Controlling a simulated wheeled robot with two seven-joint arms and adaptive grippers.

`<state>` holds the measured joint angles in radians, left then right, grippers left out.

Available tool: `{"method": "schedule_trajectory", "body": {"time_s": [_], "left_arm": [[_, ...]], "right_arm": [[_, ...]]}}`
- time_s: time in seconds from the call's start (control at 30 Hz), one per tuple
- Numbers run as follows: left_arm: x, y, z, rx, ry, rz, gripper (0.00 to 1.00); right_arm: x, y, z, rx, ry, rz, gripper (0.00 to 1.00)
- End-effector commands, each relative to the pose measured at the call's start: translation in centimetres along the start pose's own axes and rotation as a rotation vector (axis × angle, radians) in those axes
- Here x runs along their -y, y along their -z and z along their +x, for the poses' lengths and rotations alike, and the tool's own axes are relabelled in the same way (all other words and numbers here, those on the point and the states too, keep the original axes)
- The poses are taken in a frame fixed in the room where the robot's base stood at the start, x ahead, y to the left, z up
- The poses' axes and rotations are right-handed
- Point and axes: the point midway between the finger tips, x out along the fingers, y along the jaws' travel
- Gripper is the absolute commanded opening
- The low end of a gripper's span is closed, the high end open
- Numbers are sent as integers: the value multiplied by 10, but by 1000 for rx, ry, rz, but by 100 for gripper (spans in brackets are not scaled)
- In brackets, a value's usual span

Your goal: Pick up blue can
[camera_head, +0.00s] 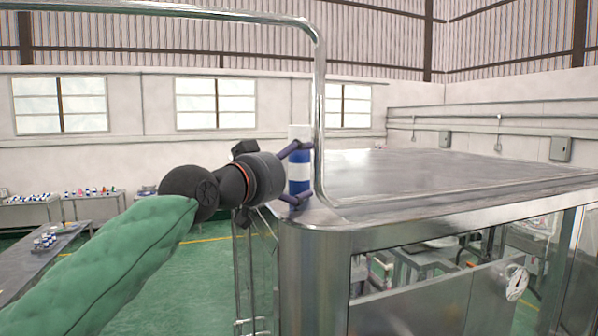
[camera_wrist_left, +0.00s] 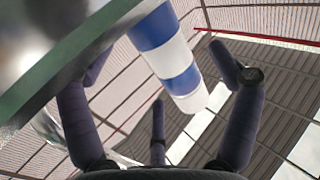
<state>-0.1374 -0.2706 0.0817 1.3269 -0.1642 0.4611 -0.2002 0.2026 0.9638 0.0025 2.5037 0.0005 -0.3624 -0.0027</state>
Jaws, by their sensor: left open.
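The blue can (camera_head: 300,172) is a tall cylinder with blue and white bands and a white top. It is upright at the near left corner of the metal cabinet top (camera_head: 420,178), beside the bent rail. My left gripper (camera_head: 304,171) is open, with its dark fingers above and below the can's middle in the head view. In the left wrist view the can (camera_wrist_left: 172,58) shows between the spread fingers of the left gripper (camera_wrist_left: 165,75). I cannot tell whether any finger touches it. My right gripper is not in view.
A bent metal rail (camera_head: 319,110) rises right beside the can. The cabinet top behind it is clear. A pressure gauge (camera_head: 516,283) is on the cabinet front. Tables with small items (camera_head: 45,240) stand at the left, with green floor between.

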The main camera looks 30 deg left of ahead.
Motion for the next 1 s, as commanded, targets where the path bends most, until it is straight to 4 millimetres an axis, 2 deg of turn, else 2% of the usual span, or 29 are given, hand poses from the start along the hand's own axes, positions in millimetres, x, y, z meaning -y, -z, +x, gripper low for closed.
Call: {"method": "schedule_trajectory", "body": {"time_s": [0.1, 0.27, 0.3, 0.53, 1.0], "left_arm": [[0, 0, 9, 1, 1, 0, 90], [0, 0, 9, 0, 1, 0, 90], [0, 0, 9, 0, 1, 0, 87], [0, -1, 9, 1, 0, 0, 23], [0, 5, 10, -1, -1, 1, 23]], "right_arm": [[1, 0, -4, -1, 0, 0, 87], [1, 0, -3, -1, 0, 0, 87], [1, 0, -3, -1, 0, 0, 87], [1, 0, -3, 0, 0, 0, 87], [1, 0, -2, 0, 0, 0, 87]]}}
